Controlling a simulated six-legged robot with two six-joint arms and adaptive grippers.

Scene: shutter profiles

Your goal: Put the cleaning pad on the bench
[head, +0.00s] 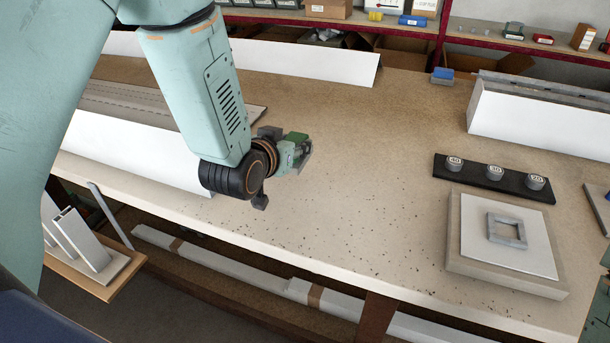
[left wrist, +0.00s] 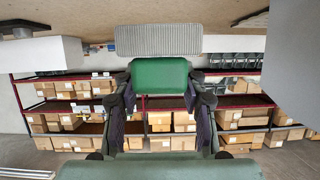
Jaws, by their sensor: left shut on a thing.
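The cleaning pad, a green block with a grey ribbed face (left wrist: 158,40), is held in my left gripper (left wrist: 155,100). In the left wrist view the fingers close on both sides of its green part, and the grey face is at the far end. In the head view the pad (head: 298,138) shows small at the tip of my left gripper (head: 290,156), over the middle of the bench (head: 350,200). I cannot tell whether the pad touches the bench top.
White profiles (head: 140,150) lie along the left and back. A white channel (head: 540,120), a black strip with numbered knobs (head: 494,178) and a board with a square frame (head: 507,231) stand right. A blue-and-grey block (head: 442,75) sits at the back. The speckled middle is clear.

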